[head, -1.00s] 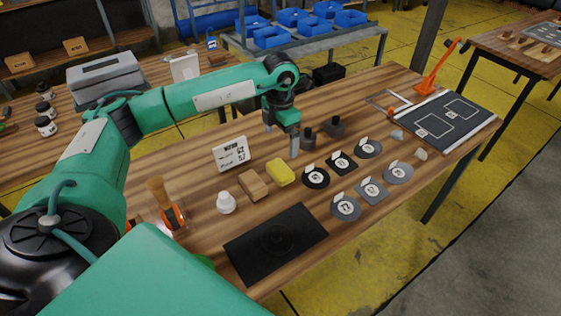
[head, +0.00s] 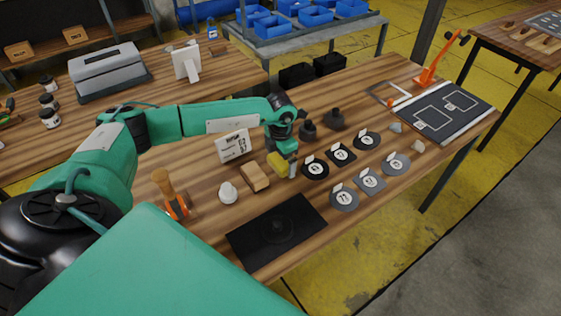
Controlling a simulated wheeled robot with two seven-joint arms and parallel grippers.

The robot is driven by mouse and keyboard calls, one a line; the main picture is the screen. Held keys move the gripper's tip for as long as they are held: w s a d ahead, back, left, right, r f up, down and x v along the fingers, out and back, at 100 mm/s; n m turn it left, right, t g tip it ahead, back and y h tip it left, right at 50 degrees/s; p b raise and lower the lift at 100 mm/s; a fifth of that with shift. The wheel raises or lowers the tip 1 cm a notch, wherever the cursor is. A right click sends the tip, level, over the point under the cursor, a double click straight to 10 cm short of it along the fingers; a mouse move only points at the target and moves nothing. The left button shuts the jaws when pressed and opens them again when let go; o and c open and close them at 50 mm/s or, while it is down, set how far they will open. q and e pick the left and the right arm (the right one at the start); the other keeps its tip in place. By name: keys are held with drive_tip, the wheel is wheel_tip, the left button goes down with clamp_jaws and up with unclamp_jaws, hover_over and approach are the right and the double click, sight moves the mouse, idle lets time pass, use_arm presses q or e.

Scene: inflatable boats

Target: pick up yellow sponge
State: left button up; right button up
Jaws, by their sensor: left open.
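The yellow sponge (head: 276,163) lies on the wooden workbench, partly covered by my left gripper in the head view. My left gripper (head: 284,166) is pointed down right at the sponge, with one grey finger in front of its right end. The jaws are open; the other finger is hidden, so I cannot tell whether they touch the sponge. My right gripper is not in view.
A white sign card (head: 233,147) stands behind. Round and square labelled patches (head: 316,169) lie to the right. A black mat (head: 277,233) lies in front.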

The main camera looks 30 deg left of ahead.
sight(281, 159)
use_arm(q)
drive_tip(key=c, duration=0.9)
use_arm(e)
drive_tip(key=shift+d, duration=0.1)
use_arm(q)
drive_tip(key=shift+r, duration=0.55)
wheel_tip(281, 159, up, 19)
drive_tip(key=b, duration=0.3)
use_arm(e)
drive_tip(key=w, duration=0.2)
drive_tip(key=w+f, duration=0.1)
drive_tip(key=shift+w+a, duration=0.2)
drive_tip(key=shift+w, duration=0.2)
